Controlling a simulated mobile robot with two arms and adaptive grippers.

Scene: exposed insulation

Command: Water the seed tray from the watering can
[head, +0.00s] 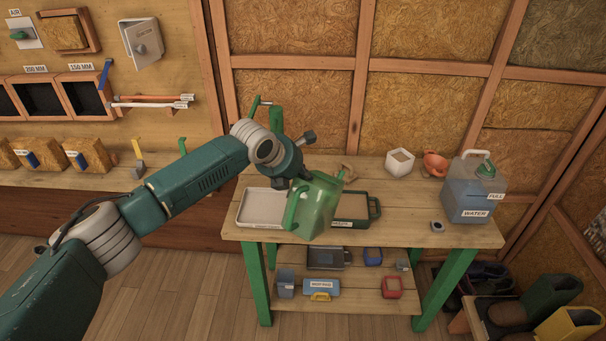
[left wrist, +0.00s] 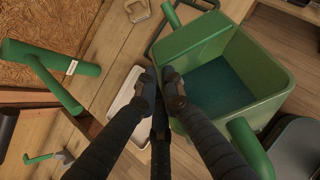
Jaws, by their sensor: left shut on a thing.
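The green watering can (head: 322,208) is held above the front of the bench by my left gripper (head: 298,184). The fingers are shut on its upper rim, also seen in the left wrist view (left wrist: 161,88). The can (left wrist: 255,75) is open at the top, with dark bluish liquid inside. It looks slightly tilted in the head view. A shallow white tray (head: 258,207) lies to the left. I cannot tell for sure which is the seed tray. My right gripper is not in view.
A water container (head: 470,198), an orange pot (head: 435,163) and a white pot (head: 399,163) stand at the bench's right and back. A green post (head: 276,125) rises behind my gripper. The bench's front right is mostly clear. Boots (head: 550,300) stand at lower right.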

